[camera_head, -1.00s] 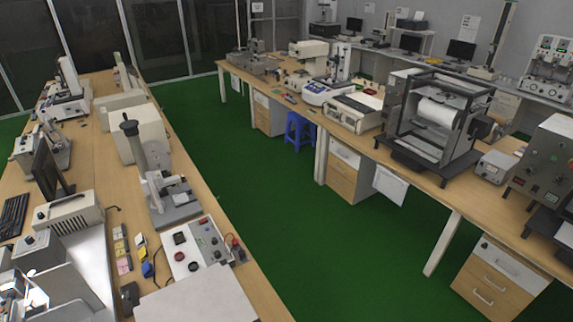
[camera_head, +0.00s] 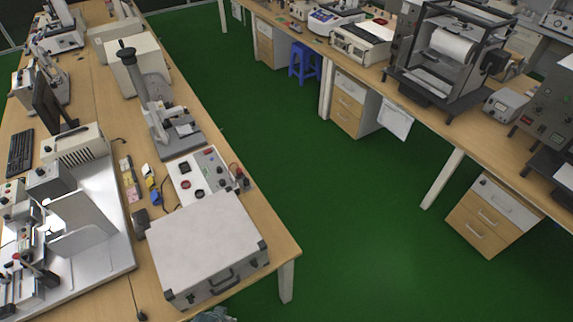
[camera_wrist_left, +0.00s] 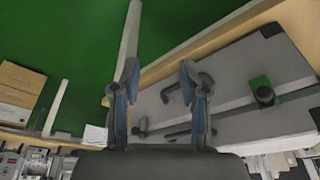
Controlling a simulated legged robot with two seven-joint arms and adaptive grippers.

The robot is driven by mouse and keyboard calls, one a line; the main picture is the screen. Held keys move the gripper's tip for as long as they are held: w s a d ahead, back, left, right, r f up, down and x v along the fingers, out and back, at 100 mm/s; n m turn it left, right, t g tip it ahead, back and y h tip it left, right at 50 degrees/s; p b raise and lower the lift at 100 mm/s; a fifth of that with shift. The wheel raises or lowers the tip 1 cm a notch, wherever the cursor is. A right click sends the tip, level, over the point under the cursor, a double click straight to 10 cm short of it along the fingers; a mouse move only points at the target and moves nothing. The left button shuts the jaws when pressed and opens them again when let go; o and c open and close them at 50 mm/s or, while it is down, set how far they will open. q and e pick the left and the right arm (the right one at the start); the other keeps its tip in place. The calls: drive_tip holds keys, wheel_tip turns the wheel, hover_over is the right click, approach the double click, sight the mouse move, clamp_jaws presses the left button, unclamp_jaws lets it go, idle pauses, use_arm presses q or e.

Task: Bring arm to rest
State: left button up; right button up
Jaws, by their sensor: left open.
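My left gripper (camera_wrist_left: 158,70) is open in the left wrist view, its two fingers apart with nothing held between them. Behind the fingers in that view lies the grey case (camera_wrist_left: 243,62) with its dark handle and latches; I cannot tell how far away it is. In the head view the case (camera_head: 208,245) lies shut on the near end of the left table. A small piece of my left arm or gripper (camera_head: 215,315) shows at the bottom edge, just below the case. My right gripper is in neither view.
The left table (camera_head: 97,165) carries a white control box (camera_head: 200,180), a grey stand instrument (camera_head: 160,125) and a keyboard (camera_head: 20,152). A long bench (camera_head: 440,135) with machines runs along the right. A blue stool (camera_head: 305,62) stands beside it. The green floor between is clear.

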use_arm(q)
drive_tip(key=s+f+g+b, duration=0.1)
drive_tip(key=s+f+b, duration=0.1)
drive_tip(key=f, duration=1)
drive_tip(key=s+f+b, duration=0.2)
drive_tip(key=f, duration=1.1)
drive_tip(key=s+a+f+g+b, duration=0.1)
drive_tip(key=s+a+f+b, duration=0.2)
drive_tip(key=s+f, duration=1.3)
wheel_tip(320, 180, down, 3)
drive_tip(key=shift+s+a+r+b, duration=0.15)
drive_tip(key=shift+s+b, duration=0.15)
drive_tip(key=shift+b, duration=0.15)
